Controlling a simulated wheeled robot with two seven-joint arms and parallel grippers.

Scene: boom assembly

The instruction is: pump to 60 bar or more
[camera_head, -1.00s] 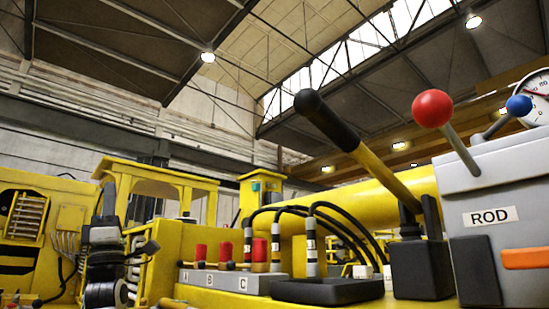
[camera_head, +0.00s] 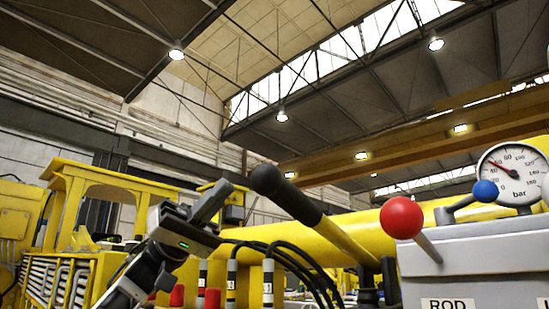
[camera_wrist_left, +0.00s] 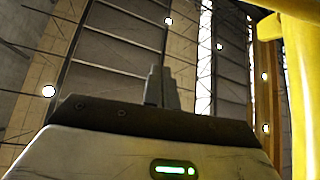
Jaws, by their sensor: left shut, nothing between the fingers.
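The pump lever has a black grip (camera_head: 284,195) and a yellow shaft (camera_head: 337,239), slanting up to the left in the head view. The round bar gauge (camera_head: 515,177) is at the right; its red needle points up-left, just left of the 80 mark, exact value unclear. The lever's foot is partly cut off below. My right gripper is out of view.
A red-knobbed lever (camera_head: 401,217) and a blue-knobbed one (camera_head: 485,190) stand on the grey ROD box (camera_head: 480,255), right of the pump lever. Black hoses (camera_head: 290,252) run below the lever. A yellow surface (camera_wrist_left: 303,85) fills the wrist view's right edge.

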